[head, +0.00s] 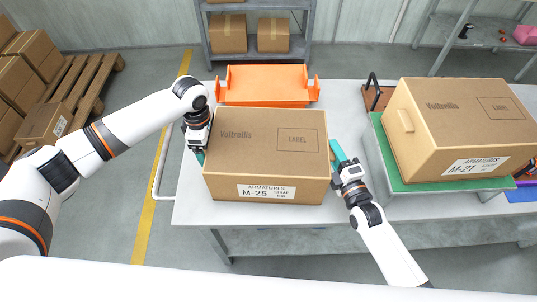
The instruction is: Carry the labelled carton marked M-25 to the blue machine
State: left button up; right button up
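The carton marked M-25 (230,170) is a brown box in the middle of the grey table, with a white label on its front. I cannot tell whether it rests on the table or is slightly raised. My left gripper (200,157) is close against its left side, with the fingertips mostly hidden. My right gripper (337,152) is at its right side, a teal finger pointing up beside a small tan part that looks like a handle. Whether either gripper is closed on the carton cannot be made out. No blue machine is clearly in view.
An orange cradle (265,92) stands behind the carton on the table (200,213). A second carton marked M-21 (440,125) sits on a green-topped stand (392,172) at the right. Shelves (258,62) stand behind. Pallets with cartons (85,85) are at the far left.

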pick_arm(q)
jog(key=shift+c, duration=0.2)
pick_arm(e)
jog(key=shift+c, duration=0.2)
pick_arm(q)
jog(key=c, duration=0.9)
pick_arm(e)
grip_shut()
pick_arm(q)
grip_shut()
pick_arm(e)
jog(key=shift+f, duration=0.1)
pick_arm(q)
jog(key=shift+w+r, duration=0.15)
jog(key=shift+r, duration=0.05)
pick_arm(e)
jog(key=shift+r, duration=0.25)
